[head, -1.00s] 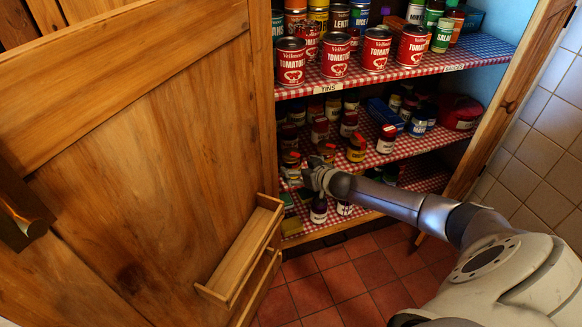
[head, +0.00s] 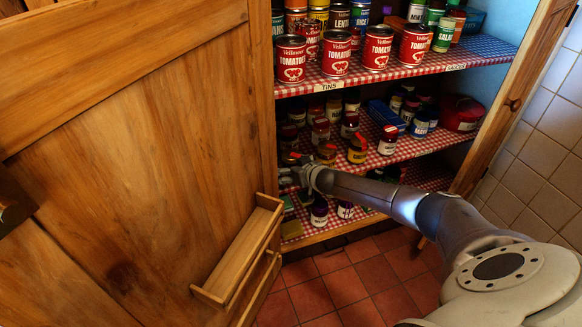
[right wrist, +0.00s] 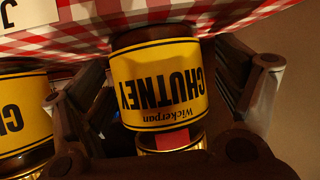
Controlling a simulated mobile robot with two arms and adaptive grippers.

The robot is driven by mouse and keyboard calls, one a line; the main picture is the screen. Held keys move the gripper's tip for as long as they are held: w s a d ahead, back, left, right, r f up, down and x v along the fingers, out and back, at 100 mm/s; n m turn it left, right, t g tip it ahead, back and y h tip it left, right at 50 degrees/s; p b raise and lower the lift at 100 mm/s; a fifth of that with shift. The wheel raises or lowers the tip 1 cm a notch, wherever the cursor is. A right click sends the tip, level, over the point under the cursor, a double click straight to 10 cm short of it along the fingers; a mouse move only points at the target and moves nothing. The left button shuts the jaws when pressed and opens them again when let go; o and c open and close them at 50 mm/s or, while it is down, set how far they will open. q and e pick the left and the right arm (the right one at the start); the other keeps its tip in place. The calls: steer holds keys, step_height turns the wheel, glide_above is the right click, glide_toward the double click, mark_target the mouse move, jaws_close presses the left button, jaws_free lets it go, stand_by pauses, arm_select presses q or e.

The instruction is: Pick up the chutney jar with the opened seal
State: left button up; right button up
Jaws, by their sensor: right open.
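In the right wrist view a chutney jar (right wrist: 158,82) with a yellow label appears upside down. A red strip (right wrist: 172,139) shows at its gold lid; whether the seal is broken I cannot tell. My right gripper (right wrist: 158,72) is open, with one finger on each side of this jar. A second chutney jar (right wrist: 22,110) is partly cut off at the left. In the head view my right gripper (head: 293,174) reaches the left part of the middle shelf. Chutney jars (head: 326,154) and (head: 357,152) with red strips stand there. My left gripper is not in view.
Several other jars, including a white-labelled one (head: 387,142), crowd the middle shelf (head: 408,150). Tomato tins (head: 336,56) stand above. The wooden door (head: 130,150) with its small rack (head: 238,255) is close on the left. The red tiled floor (head: 350,280) is clear.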

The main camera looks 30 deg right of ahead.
steer(key=c, duration=1.3)
steer(key=shift+c, duration=0.2)
steer(key=shift+r, duration=0.1)
